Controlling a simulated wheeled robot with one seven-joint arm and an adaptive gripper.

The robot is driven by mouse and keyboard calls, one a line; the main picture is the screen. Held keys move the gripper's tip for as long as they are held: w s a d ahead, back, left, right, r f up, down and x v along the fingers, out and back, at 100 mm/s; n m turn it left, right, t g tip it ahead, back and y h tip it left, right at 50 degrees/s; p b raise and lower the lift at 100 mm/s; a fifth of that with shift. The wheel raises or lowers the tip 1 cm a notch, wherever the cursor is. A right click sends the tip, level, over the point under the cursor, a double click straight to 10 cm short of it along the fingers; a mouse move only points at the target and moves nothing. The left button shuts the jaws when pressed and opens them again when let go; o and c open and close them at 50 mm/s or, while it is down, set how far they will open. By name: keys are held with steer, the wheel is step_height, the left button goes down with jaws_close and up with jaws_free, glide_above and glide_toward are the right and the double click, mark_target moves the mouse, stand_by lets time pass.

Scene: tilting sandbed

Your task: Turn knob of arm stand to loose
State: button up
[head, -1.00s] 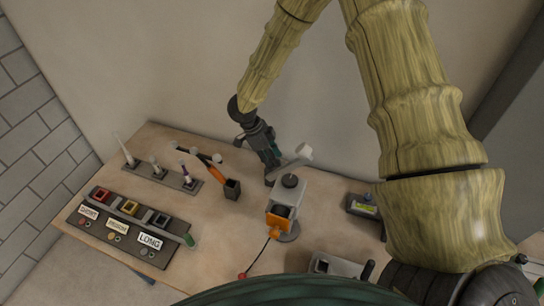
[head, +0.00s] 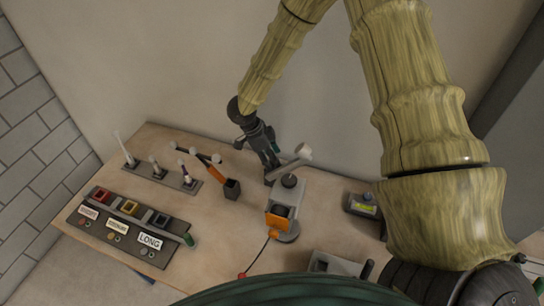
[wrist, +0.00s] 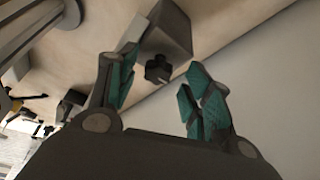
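A grey block-shaped stand (head: 289,197) with a dark round cap and a pale arm on top stands near the back middle of the table in the head view. I take it as the arm stand. In the wrist view, a dark lobed knob (wrist: 158,69) sticks out of the side of a grey block (wrist: 166,32). My gripper (wrist: 160,78) is open, its teal-padded fingers apart on either side of the knob in the picture. I cannot tell whether they touch it. In the head view my gripper (head: 270,165) is behind and left of the stand; the knob is hidden there.
An orange part (head: 279,218) is at the stand's front. A black holder (head: 232,189) with an orange-and-black arm stands to the left. A labelled sorting box (head: 130,230) is at the front left. A grey device (head: 362,205) lies to the right. The wall is close behind.

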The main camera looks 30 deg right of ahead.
steer(key=shift+a, duration=0.1)
steer(key=v, duration=0.7)
steer(key=shift+r, duration=0.4)
steer(key=shift+a, duration=0.1)
steer(key=shift+x, duration=3.85)
